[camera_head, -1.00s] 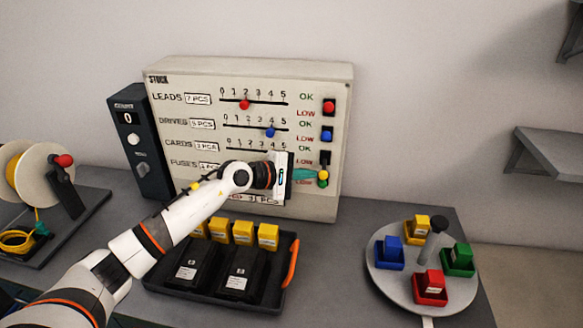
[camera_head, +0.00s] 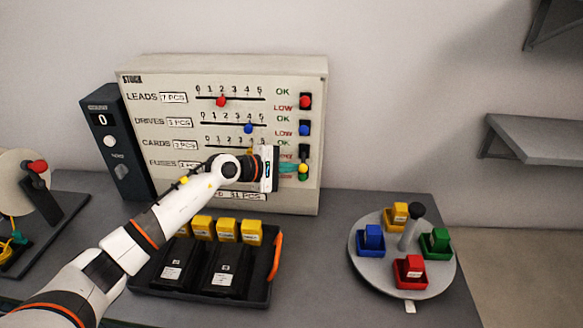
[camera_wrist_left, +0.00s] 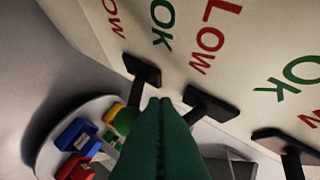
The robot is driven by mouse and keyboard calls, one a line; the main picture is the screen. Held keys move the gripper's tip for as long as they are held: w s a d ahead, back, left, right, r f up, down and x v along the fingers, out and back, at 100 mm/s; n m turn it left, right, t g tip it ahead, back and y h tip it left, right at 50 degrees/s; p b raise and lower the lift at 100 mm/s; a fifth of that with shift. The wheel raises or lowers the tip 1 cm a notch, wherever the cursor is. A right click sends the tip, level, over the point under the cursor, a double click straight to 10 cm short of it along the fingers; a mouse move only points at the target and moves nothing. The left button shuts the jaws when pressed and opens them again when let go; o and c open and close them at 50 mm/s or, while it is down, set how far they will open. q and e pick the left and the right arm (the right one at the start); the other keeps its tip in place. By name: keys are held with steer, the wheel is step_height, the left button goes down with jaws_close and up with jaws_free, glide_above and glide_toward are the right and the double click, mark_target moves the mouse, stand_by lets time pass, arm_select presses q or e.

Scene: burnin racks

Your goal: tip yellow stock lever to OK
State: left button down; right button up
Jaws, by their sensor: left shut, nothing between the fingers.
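The yellow stock lever (camera_head: 303,168) is a small knob on the right side of the stock panel (camera_head: 312,190), in the cards row, beside the low end of its black slot. A green knob (camera_head: 303,177) shows just below it. My left gripper (camera_head: 291,168) is shut and empty, its teal fingertips right beside the yellow knob; I cannot tell whether they touch. In the left wrist view the shut fingers (camera_wrist_left: 165,130) cover the middle, with black lever mounts (camera_wrist_left: 205,105) around them and the words OK and LOW above. My right gripper is out of view.
Above are a red lever (camera_head: 305,101) and a blue lever (camera_head: 305,129). A black tray (camera_head: 200,290) with yellow blocks stands below my arm. A round turntable (camera_head: 380,275) with coloured boxes is at the right. The bench between tray and turntable is clear.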

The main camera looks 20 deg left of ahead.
arm_select(q)
steer(key=shift+r, duration=0.1)
steer(key=shift+s+r+n+g, duration=0.1)
steer(key=shift+r+n+g, duration=0.15)
steer(key=shift+g, duration=0.25)
step_height(320, 180, up, 2)
steer(key=n+g, duration=0.1)
steer(key=g+b, duration=0.1)
steer(key=n+g+b, duration=0.1)
steer(key=g, duration=0.1)
steer(key=shift+s+r+n, duration=0.15)
steer(key=shift+r+n, duration=0.1)
steer(key=shift+n, duration=0.1)
steer(key=shift+r, duration=0.8)
